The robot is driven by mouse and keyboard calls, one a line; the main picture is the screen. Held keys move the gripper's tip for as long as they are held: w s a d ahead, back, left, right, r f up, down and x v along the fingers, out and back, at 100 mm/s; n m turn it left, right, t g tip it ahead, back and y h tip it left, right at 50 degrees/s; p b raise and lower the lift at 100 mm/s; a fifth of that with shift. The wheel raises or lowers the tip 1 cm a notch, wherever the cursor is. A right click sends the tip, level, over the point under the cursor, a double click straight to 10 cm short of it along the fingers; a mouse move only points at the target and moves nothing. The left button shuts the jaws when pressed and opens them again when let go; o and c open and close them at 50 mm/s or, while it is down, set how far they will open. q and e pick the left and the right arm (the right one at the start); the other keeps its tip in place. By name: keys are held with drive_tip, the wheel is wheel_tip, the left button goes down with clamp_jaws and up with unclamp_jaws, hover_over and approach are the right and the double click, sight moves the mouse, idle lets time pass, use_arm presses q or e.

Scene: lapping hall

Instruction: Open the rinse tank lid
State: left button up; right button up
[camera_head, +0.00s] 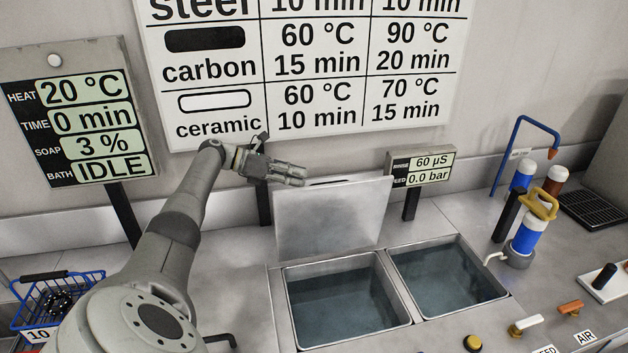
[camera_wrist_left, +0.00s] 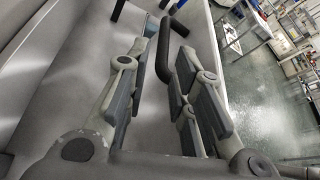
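A grey lid (camera_head: 335,222) stands raised and nearly upright behind the left of two open, water-filled tanks. That left tank (camera_head: 347,297) and the right tank (camera_head: 448,273) both show water. A dark handle strip shows at the lid's top edge. My left gripper (camera_head: 290,175) is at the lid's top left corner; I cannot tell whether it touches. In the left wrist view my left gripper (camera_wrist_left: 160,90) has its fingers apart, with a dark bent bar (camera_wrist_left: 163,48) between or just beyond them. My right gripper is not in view.
A rinse display (camera_head: 421,168) stands behind the right tank, a bath display (camera_head: 78,115) at left. A blue basket (camera_head: 58,300) sits at lower left. Switches line the front right.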

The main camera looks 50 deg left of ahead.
use_arm(q)
drive_tip(key=shift+v, duration=1.2)
